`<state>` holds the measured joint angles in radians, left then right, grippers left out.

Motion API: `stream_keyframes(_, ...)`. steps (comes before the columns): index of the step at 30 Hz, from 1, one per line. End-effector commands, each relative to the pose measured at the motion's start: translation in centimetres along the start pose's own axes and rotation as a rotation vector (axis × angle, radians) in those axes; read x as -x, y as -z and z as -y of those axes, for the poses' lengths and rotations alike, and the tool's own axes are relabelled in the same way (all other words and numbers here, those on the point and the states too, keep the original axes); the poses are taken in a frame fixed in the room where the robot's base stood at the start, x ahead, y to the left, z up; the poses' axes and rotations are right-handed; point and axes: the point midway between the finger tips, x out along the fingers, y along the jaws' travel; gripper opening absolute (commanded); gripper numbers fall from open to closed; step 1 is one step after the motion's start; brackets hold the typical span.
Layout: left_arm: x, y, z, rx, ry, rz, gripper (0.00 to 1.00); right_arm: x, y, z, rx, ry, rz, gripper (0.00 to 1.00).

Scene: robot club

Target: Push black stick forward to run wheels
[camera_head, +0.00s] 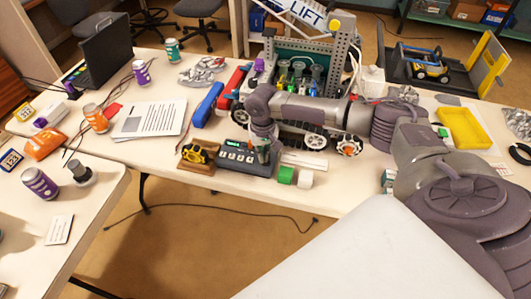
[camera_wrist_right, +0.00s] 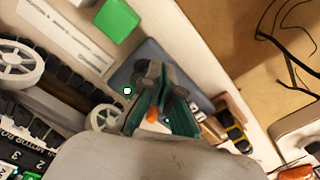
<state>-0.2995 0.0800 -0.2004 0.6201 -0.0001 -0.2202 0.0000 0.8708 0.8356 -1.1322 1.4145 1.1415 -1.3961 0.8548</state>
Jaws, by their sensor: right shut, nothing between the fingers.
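A grey control box (camera_head: 236,156) with a row of small labels sits at the front edge of the table. In the wrist view it shows as a blue-grey box (camera_wrist_right: 122,78) with a lit green spot. My right gripper (camera_head: 263,150) is shut and empty, pointing down over the box's right end. Its dark fingertips (camera_wrist_right: 155,75) show against the box in the wrist view. I cannot make out the black stick; the gripper may hide it. The wheeled robot (camera_head: 300,130) stands behind, with a pale wheel (camera_head: 315,140) facing front. My left gripper is out of view.
A green block (camera_head: 286,174) and a white block (camera_head: 306,179) lie right of the box. A yellow and black item (camera_head: 196,152) on a wooden base stands left of it. My right arm crosses in front of the wheeled robot. Papers (camera_head: 150,119) lie farther left.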

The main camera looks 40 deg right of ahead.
Motion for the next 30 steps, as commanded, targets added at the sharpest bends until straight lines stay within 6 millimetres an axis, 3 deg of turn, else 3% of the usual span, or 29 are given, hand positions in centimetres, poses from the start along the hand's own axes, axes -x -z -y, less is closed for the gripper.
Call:
stream_keyframes(14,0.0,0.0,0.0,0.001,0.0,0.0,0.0,-0.1,0.0,0.0,0.0,0.0,0.0,0.0)
stream_keyframes(30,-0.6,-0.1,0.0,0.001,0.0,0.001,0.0,-2.7,0.0,0.0,0.0,0.001,0.001,0.0)
